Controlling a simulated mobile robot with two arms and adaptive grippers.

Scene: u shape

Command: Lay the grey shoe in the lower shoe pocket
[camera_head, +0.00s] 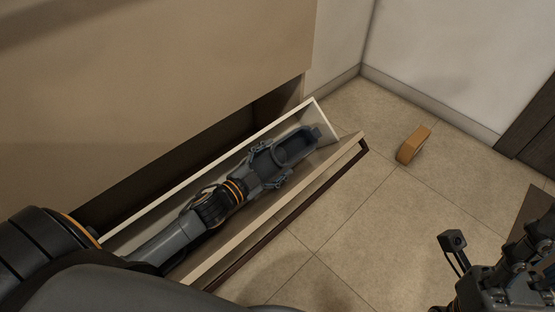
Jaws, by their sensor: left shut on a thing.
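The grey shoe (296,148) lies lengthwise inside the tilted-out shoe pocket (230,253), near its far right end. Its open top faces up. My left gripper (268,165) reaches along the pocket, between its walls, and is shut on the near end of the shoe. The gripper hides that end, and I cannot tell whether the shoe touches the pocket floor.
The pocket hangs out from a beige cabinet (160,80) with a dark gap behind it. An orange-brown block (413,145) lies on the tiled floor (400,215) to the right. A white wall stands behind. The floor between the pocket and my right arm is clear.

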